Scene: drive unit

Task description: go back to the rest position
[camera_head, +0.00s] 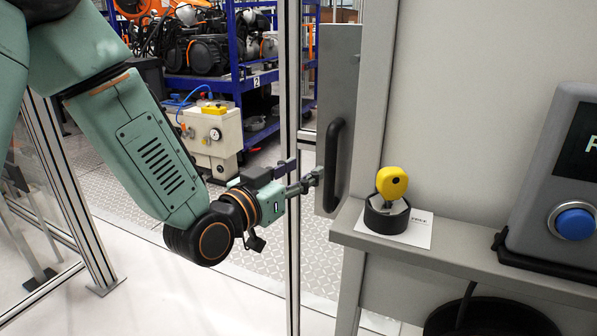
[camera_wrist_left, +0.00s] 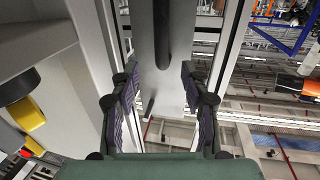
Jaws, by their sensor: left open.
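My left arm comes in from the left in the head view, and its gripper (camera_head: 303,176) is open beside the black door handle (camera_head: 333,165). In the left wrist view the two fingers of my left gripper (camera_wrist_left: 162,105) are spread apart with nothing held between them. The handle (camera_wrist_left: 161,35) shows beyond the fingers, on the grey door panel (camera_wrist_left: 180,85). The head view does not make clear how far the fingers are from the handle. My right gripper is in neither view.
A yellow-headed object (camera_head: 392,182) stands in a black round holder (camera_head: 386,217) on a grey ledge (camera_head: 470,262). A grey box with a blue button (camera_head: 575,223) sits at the right. A metal post (camera_head: 292,110) stands close behind my gripper. A dark bin (camera_head: 490,318) is below the ledge.

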